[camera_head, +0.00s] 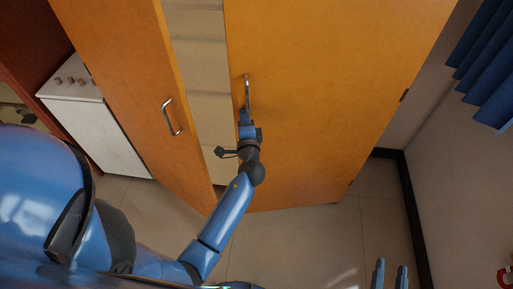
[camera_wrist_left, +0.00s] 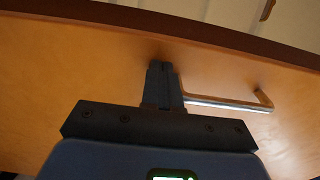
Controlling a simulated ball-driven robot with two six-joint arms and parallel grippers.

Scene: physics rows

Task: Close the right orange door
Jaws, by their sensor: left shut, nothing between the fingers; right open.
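The right orange door (camera_head: 325,100) stands ajar, with its hinges at its right edge. A gap showing pale shelves lies between it and the left orange door (camera_head: 150,90). The right door's metal handle (camera_head: 247,88) is near its free edge. My left gripper (camera_head: 245,112) is shut and empty at the door face, by the handle's lower end. In the left wrist view the shut fingertips (camera_wrist_left: 160,68) point at the orange surface beside the handle (camera_wrist_left: 235,103); whether they touch it I cannot tell. My right gripper (camera_head: 391,268) is open and empty at the bottom right, away from the door.
The left door also stands open, with its own handle (camera_head: 171,117). A white cabinet with knobs (camera_head: 95,125) is at the left. A wall with a dark baseboard (camera_head: 413,215) and a blue curtain (camera_head: 488,65) are at the right. Tiled floor (camera_head: 290,240) is clear below the doors.

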